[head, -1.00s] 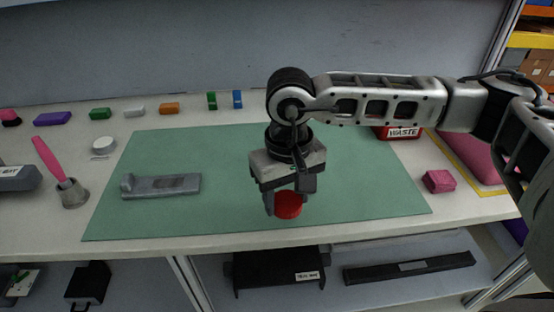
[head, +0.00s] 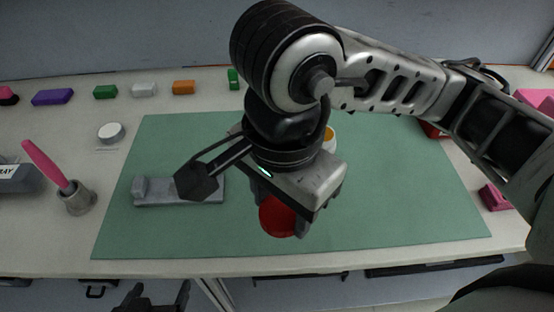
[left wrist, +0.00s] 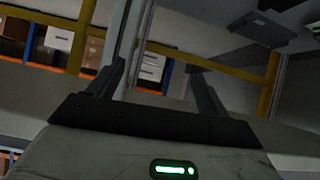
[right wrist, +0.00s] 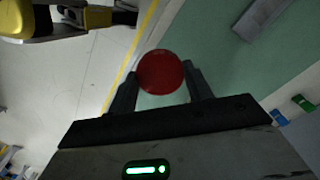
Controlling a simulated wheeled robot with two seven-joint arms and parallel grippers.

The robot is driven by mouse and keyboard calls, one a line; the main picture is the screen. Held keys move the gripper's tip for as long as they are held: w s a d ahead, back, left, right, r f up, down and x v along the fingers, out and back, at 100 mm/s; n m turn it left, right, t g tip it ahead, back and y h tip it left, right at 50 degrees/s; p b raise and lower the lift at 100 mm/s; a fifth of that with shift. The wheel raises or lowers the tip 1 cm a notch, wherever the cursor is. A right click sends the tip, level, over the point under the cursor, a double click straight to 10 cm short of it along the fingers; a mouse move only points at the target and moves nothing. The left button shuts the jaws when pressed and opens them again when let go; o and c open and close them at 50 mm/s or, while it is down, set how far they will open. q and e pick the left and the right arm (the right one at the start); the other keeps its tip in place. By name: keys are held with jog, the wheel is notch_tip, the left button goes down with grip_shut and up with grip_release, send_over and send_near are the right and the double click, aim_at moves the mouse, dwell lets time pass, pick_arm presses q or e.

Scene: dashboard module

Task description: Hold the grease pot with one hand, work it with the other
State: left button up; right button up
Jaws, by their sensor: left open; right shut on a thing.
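My right gripper (head: 290,212) is shut on a round red piece (head: 277,217) and holds it over the front part of the green mat. In the right wrist view the red piece (right wrist: 161,72) sits between the fingertips. I cannot tell whether it is a pot or only a lid. Behind my right wrist, a white and orange round thing (head: 330,138), perhaps the grease pot, is mostly hidden. My left gripper (head: 155,295) is open and empty at the bottom edge, in front of the table. The left wrist view shows nothing between its fingers.
The green mat (head: 400,210) carries a grey fixture (head: 150,198) at left. A pink-handled brush (head: 45,163) stands in a grey holder (head: 76,200). A white disc (head: 111,132) and several coloured blocks lie behind. A pink block (head: 494,197) lies right. The mat's front right is clear.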

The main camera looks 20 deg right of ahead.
jog(key=w+f, duration=0.3)
jog(key=w, duration=0.1)
jog(key=w+f+p, duration=0.1)
jog(key=w+f, duration=0.1)
jog(key=w, duration=0.2)
jog(key=w+f+p, duration=0.1)
jog(key=w+f, duration=0.2)
jog(key=w, duration=0.1)
jog(key=shift+w+d+f, duration=0.15)
jog(key=shift+d+f, duration=0.15)
jog(key=shift+d, duration=0.1)
jog(key=shift+w+f, duration=0.2)
jog(key=shift+f, duration=0.05)
jog(key=f+p, duration=0.1)
jog(key=f, duration=0.2)
jog(key=shift+w, duration=0.2)
jog(key=shift+f, duration=0.35)
jog(key=shift+f, duration=0.2)
jog(key=o, duration=1.1)
